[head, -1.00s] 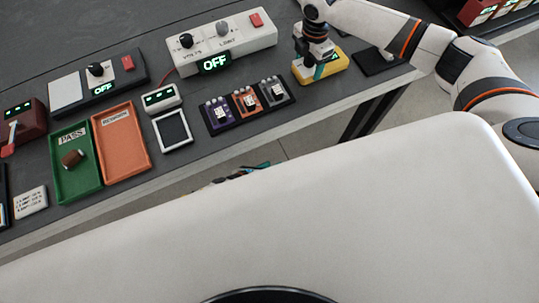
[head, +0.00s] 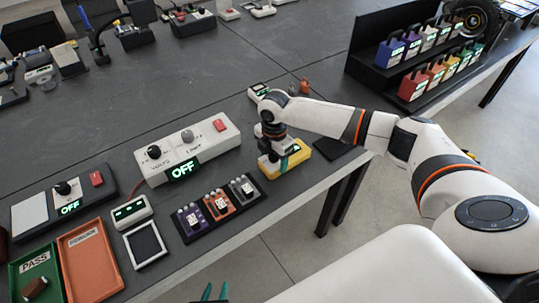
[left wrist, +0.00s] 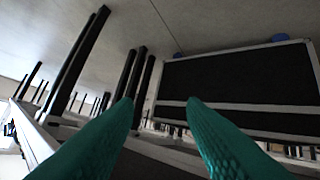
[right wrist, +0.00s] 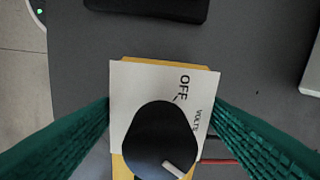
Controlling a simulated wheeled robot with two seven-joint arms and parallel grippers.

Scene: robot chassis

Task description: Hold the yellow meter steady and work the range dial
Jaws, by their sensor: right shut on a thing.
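The yellow meter (head: 298,153) lies near the front edge of the dark table in the head view, partly hidden under my right gripper (head: 284,160). In the right wrist view the meter's white face (right wrist: 128,85) reads OFF and VOLTS. Its black range dial (right wrist: 155,135) has a white pointer line towards the lower right. My right gripper (right wrist: 161,103) is shut on the meter, one teal finger at each side of the face. My left gripper (head: 212,293) shows only its teal tips at the bottom of the head view. In the left wrist view (left wrist: 160,102) its fingers are apart and empty.
Left of the meter are a rack of small modules (head: 217,207) and a white supply box (head: 212,145) reading OFF. A red lead runs from the box. Green (head: 47,290) and orange (head: 87,262) trays lie front left. A black pad (head: 333,147) lies right of the meter.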

